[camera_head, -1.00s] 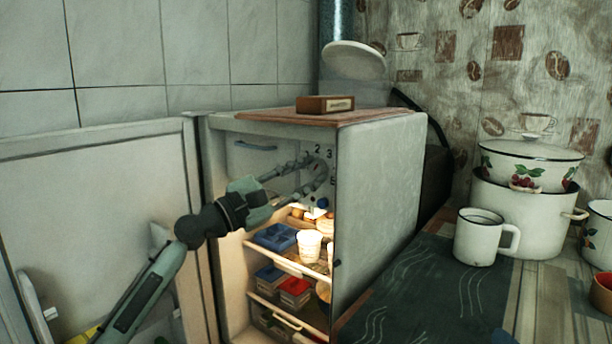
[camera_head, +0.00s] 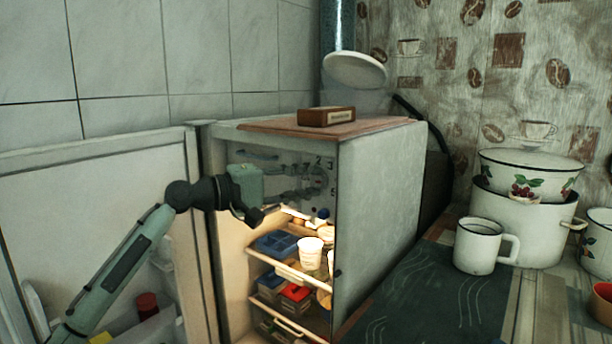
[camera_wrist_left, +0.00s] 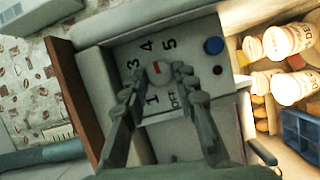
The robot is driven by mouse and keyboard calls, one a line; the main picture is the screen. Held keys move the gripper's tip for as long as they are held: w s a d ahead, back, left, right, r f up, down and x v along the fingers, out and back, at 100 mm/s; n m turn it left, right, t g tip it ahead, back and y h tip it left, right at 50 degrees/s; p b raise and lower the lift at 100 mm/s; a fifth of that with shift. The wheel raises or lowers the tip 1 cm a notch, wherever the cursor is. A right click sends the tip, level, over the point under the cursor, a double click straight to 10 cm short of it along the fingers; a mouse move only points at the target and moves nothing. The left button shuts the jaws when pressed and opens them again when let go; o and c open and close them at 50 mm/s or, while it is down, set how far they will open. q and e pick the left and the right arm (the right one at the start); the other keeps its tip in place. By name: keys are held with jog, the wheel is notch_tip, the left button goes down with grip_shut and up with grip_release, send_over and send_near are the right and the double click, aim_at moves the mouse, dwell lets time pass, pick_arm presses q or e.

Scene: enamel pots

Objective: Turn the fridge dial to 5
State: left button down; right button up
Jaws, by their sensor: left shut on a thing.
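The small white fridge (camera_head: 380,190) stands with its door (camera_head: 90,200) open to the left. Its dial (camera_wrist_left: 160,76) is a pale knob on the inner panel, ringed by the printed marks OFF, 1, 3, 4 and 5; the 2 is hidden by a finger in the left wrist view. My right gripper is not in view.
A blue button (camera_wrist_left: 214,46) and a small red one sit beside the dial. Lit shelves below hold a white cup (camera_head: 310,247), a blue tray (camera_head: 276,242) and tubs. A brown box (camera_head: 326,116) lies on top. A mug (camera_head: 480,246) and pots stand on the right.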

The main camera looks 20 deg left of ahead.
pick_arm(q)
jog(key=m+p, duration=0.1)
jog(key=m+y+p, duration=0.1)
jog(key=m, duration=0.1)
jog(key=shift+d+r+m+g+y, duration=0.1)
jog(key=shift+r+m+g+y, duration=0.2)
jog(key=shift+g, duration=0.1)
jog(key=shift+m+y, duration=0.3)
jog(key=shift+m, duration=0.3)
jog(key=shift+s+m+y, duration=0.1)
jog(key=shift+m+y, duration=0.2)
jog(key=shift+m, duration=0.3)
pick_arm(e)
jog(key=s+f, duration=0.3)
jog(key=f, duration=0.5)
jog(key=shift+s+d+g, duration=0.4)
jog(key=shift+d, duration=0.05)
pick_arm(q)
jog(key=c, duration=1.2)
grip_release()
